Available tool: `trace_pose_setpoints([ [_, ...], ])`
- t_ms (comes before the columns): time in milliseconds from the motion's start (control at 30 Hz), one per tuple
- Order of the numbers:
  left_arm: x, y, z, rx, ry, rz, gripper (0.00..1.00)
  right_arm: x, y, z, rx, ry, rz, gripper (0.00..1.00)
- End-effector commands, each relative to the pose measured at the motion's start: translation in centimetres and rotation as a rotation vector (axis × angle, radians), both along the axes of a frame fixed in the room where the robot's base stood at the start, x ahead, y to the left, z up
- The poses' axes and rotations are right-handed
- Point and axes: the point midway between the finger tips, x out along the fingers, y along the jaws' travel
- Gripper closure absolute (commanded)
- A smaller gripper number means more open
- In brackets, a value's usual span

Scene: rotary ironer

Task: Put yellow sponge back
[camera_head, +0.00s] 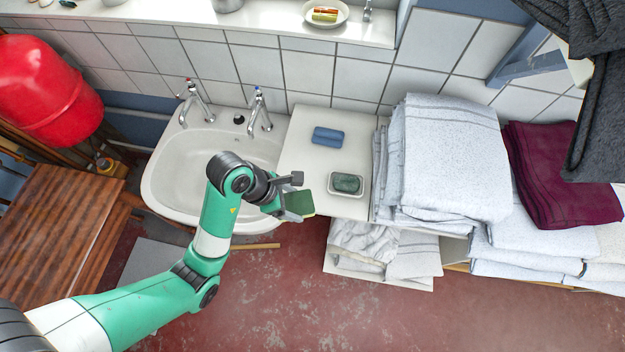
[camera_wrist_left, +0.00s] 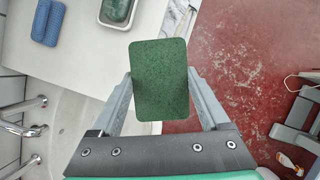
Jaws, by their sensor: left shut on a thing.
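My left gripper (camera_head: 293,198) is shut on the yellow sponge (camera_head: 301,204), holding it near the front left edge of the white counter (camera_head: 300,152), beside the sink. The sponge's dark green scouring face shows, with a thin yellowish edge below it. In the left wrist view the green face (camera_wrist_left: 160,85) sits between the two grey fingers and hides part of the counter edge and red floor. My right gripper is not in view.
A blue sponge (camera_head: 328,136) and a small white dish (camera_head: 347,184) with a dark green bar in it are on the counter. Stacked white towels (camera_head: 455,150) stand to the right. The sink (camera_head: 215,150) with two taps is on the left. The windowsill holds a plate (camera_head: 325,14) with colourful items.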

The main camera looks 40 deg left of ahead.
Motion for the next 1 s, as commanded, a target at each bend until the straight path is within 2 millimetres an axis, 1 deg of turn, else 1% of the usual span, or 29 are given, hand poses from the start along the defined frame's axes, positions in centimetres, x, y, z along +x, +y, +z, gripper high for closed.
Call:
trace_pose_setpoints([
  [67,0.0,-0.1,0.0,-0.001,-0.002,-0.003,0.82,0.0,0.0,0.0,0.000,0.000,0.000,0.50],
  [167,0.6,0.4,-0.3,-0.001,0.001,-0.001,0.82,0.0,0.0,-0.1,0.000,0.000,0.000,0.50],
  [267,2.2,1.7,-1.3,-0.002,0.003,0.002,0.82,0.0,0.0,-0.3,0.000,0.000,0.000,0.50],
  [500,7.3,5.6,-4.1,-0.002,0.001,0.002,0.82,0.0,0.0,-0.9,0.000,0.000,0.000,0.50],
  [600,8.6,6.7,-6.6,-0.002,0.003,0.001,0.82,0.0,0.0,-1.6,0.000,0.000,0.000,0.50],
  [700,9.8,7.6,-8.3,-0.002,0.000,0.001,0.82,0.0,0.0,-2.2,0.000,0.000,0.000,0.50],
  [800,10.5,8.2,-9.3,-0.001,0.000,-0.001,0.82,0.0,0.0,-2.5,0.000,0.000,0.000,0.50],
  [1000,10.9,8.4,-9.7,-0.001,-0.002,-0.001,0.82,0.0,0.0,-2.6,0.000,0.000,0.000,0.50],
])
